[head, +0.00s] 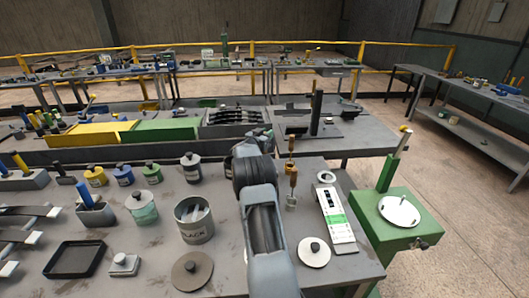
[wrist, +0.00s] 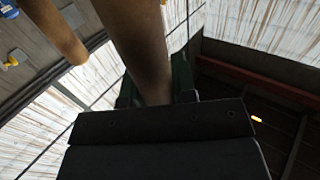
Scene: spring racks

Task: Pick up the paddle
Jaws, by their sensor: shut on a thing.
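In the wrist view my gripper (wrist: 156,92) is shut on a brown rounded handle (wrist: 140,45), which I take to be the paddle's. The handle runs up out of the frame, so its far end is hidden. A second brown handle (wrist: 58,30) stands to the left, apart from the jaws. In the head view my arm covers the middle of the bench and my gripper cannot be made out. Brown-handled tools (head: 292,172) show just right of my arm; which one is the paddle is not clear there.
The grey bench holds a lettered can (head: 194,222), a black tray (head: 75,260), small lidded pots (head: 123,174) and a white-green box (head: 337,217). A green stand (head: 385,225) is at the right. Racks and tables lie behind. Open floor (head: 465,210) shows at right.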

